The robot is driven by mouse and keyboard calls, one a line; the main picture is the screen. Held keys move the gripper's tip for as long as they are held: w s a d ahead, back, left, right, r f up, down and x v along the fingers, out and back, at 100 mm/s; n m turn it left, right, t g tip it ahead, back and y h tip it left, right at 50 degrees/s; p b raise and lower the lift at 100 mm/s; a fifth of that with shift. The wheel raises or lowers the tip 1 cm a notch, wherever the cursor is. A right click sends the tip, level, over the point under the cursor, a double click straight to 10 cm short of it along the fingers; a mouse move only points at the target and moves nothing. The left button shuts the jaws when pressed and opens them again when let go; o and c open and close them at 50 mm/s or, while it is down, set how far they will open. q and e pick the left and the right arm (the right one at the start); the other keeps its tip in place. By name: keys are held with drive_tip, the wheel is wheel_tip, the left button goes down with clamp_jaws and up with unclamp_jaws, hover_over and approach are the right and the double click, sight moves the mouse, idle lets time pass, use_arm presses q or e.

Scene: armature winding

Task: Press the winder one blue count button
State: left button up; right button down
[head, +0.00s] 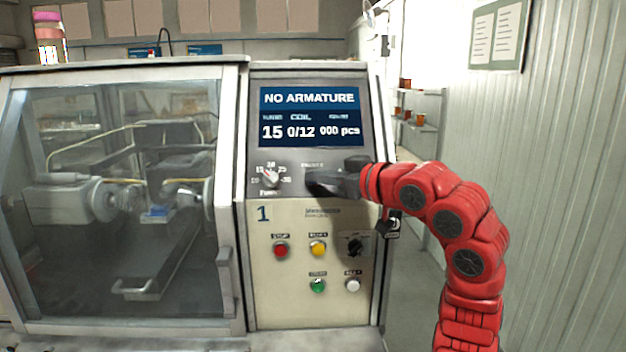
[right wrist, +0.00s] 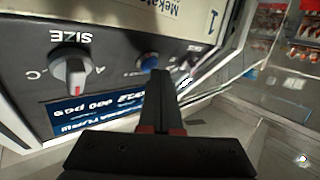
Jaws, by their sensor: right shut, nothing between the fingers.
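The blue count button (right wrist: 148,62) is on the winder's panel in the right wrist view, beside the SIZE knob. In the head view it is hidden behind my right gripper. My right gripper (head: 314,183) is shut and empty, pointing at the panel just below the display. Its fingertips (right wrist: 160,76) appear right next to the blue button in the wrist view; I cannot tell whether they touch it. Winder one (head: 262,214) carries a large "1". Its display (head: 311,116) reads "NO ARMATURE", "15", "0/12" and "000 pcs". My left gripper is not in view.
A white-pointer knob (head: 270,178) is left of the gripper. The SIZE knob (right wrist: 75,72) is close by. Below are red (head: 281,250), yellow (head: 318,248), green (head: 318,285) and white (head: 353,285) buttons.

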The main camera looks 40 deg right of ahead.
drive_tip(key=s+a+r+b, duration=0.1)
drive_tip(key=s+r+b, duration=0.1)
drive_tip(key=b, duration=0.1)
drive_tip(key=s+a+r+b, duration=0.1)
drive_tip(key=s, duration=0.1)
drive_tip(key=shift+s+a+r+b, duration=0.1)
drive_tip(key=shift+a+r+b, duration=0.1)
drive_tip(key=shift+a+b, duration=0.15)
idle(0.4)
